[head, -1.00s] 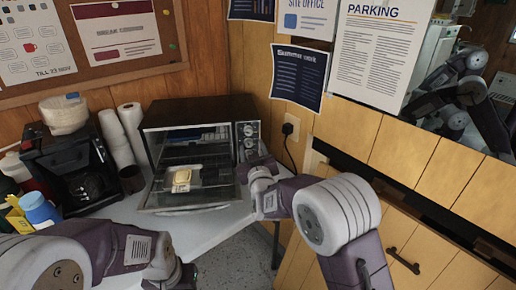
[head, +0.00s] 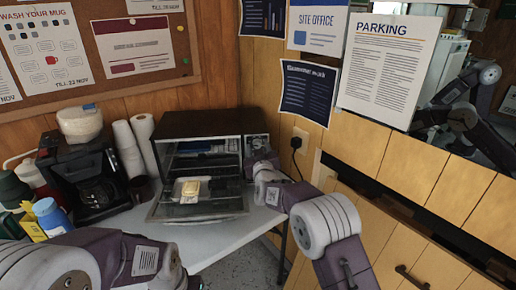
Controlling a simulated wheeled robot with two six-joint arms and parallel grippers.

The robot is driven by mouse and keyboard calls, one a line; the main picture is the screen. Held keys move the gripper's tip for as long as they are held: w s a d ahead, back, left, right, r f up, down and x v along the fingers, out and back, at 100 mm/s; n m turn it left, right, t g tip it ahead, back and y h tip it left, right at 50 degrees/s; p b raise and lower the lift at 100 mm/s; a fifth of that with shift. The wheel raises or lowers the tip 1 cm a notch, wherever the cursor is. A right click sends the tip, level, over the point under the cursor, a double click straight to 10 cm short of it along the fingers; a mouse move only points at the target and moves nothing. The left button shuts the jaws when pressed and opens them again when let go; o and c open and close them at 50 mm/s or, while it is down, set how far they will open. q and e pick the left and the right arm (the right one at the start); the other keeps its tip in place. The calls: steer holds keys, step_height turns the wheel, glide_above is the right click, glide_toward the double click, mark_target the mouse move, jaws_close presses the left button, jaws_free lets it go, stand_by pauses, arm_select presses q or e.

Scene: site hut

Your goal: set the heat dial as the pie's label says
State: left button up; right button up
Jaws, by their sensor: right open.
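The black toaster oven (head: 205,124) stands on the table with its glass door lowered. A small pale-yellow pie (head: 190,188) sits on a white base at the oven's open front; any label print is too small to read. The control panel with the dials (head: 257,140) is at the oven's right side. My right gripper (head: 259,157) is open at this panel and covers its lower dials; I cannot tell whether it touches one. The dial settings are unreadable. My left gripper (head: 191,282) barely shows at the bottom edge, away from the oven, its jaws unclear.
A coffee maker (head: 85,170), paper rolls (head: 128,145), a dark mug (head: 140,189) and a blue-capped bottle (head: 48,214) crowd the table left of the oven. A wall socket with a plug (head: 297,142) is to the right. The white tabletop (head: 215,238) is clear in front.

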jaws_close()
steer(key=shift+f+m+b, duration=0.1)
steer(key=shift+m+b, duration=0.7)
steer(key=shift+m, duration=0.2)
steer(key=m+b, duration=0.1)
steer(key=m, duration=0.1)
steer(key=shift+m+b, duration=0.3)
steer(key=shift+b, duration=0.05)
steer(key=m+b, duration=0.3)
steer(key=m, duration=0.2)
